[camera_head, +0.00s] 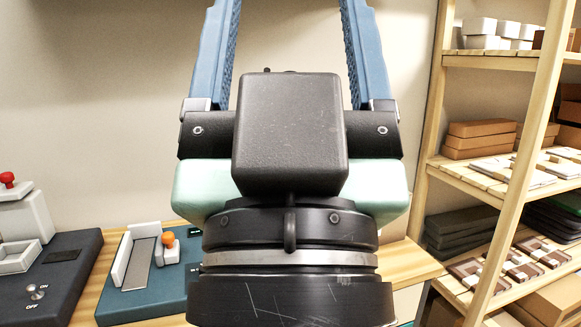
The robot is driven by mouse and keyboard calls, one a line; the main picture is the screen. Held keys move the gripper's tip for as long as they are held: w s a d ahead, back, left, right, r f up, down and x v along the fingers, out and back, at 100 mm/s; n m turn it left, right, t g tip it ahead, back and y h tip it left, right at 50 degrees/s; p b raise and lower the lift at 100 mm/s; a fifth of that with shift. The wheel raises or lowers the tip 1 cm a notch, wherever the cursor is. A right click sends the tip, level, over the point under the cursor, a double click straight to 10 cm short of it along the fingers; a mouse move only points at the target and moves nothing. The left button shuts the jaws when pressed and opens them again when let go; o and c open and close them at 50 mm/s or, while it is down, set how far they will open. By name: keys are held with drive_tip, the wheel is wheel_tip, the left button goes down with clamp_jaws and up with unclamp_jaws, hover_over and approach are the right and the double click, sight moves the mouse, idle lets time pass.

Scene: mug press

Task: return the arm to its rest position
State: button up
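My gripper (289,35) fills the middle of the head view, close to the camera and pointing up. Its two blue fingers stand wide apart with nothing visible between them; their tips are cut off by the top edge. The dark wrist and pale green housing below it hide the middle of the wooden table (408,262). No mug shows.
At the left, a dark base (78,277) carries an ON/OFF switch (37,291) and a white unit with a red knob (7,179). Beside it, a blue base (150,303) holds a white fixture with an orange knob (168,239). A stocked wooden shelf (520,170) stands right.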

wheel_tip(320, 180, up, 20)
drive_tip(key=p, duration=1.7)
drive_tip(key=shift+p, duration=0.4)
